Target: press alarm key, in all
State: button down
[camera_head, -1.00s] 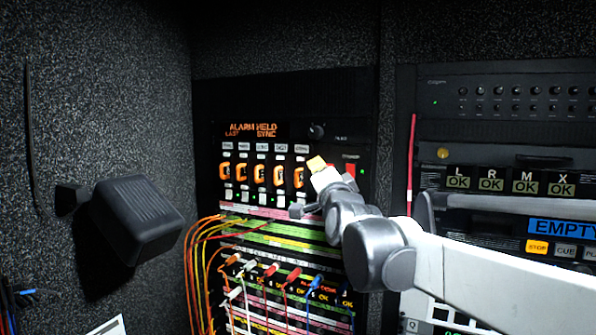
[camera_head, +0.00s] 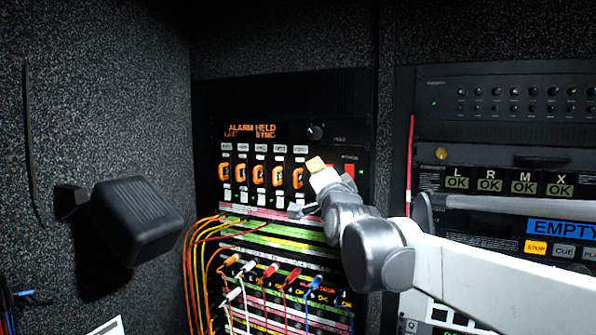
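The alarm unit (camera_head: 213,185) is a black rack panel in the middle left. Its orange display (camera_head: 252,130) reads ALARM HELD and LAST SYNC. Below it is a row of several orange-framed keys (camera_head: 260,174) with white labels above and small white tags below. A red switch (camera_head: 350,170) sits to their right. I cannot read which key is the alarm key. My gripper (camera_head: 310,185) is in front of the panel's right part, by the rightmost orange key, with a yellow-tan tip at its upper end. Its fingers are too small and overlapped to tell open from shut. Contact with the panel cannot be told.
A black knob (camera_head: 315,132) is at the panel's upper right. Patch cables (camera_head: 205,260) hang below the keys. A black speaker-like box (camera_head: 137,218) juts from the left wall. Another rack with OK displays (camera_head: 490,184) stands right, behind my arm.

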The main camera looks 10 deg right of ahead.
jog(key=shift+w+d, duration=0.1)
dwell(0.3)
jog(key=shift+w+d, duration=0.15)
jog(key=shift+w, duration=0.15)
jog(key=shift+w+d, duration=0.15)
jog(key=shift+w, duration=0.05)
dwell(0.7)
dwell(0.3)
jog(key=shift+s+a, duration=0.4)
jog(key=shift+s, duration=0.25)
jog(key=shift+s+a, duration=0.7)
jog(key=shift+s, duration=0.35)
jog(key=shift+s+a, duration=0.7)
jog(key=shift+s, duration=0.3)
jog(key=shift+f, duration=0.1)
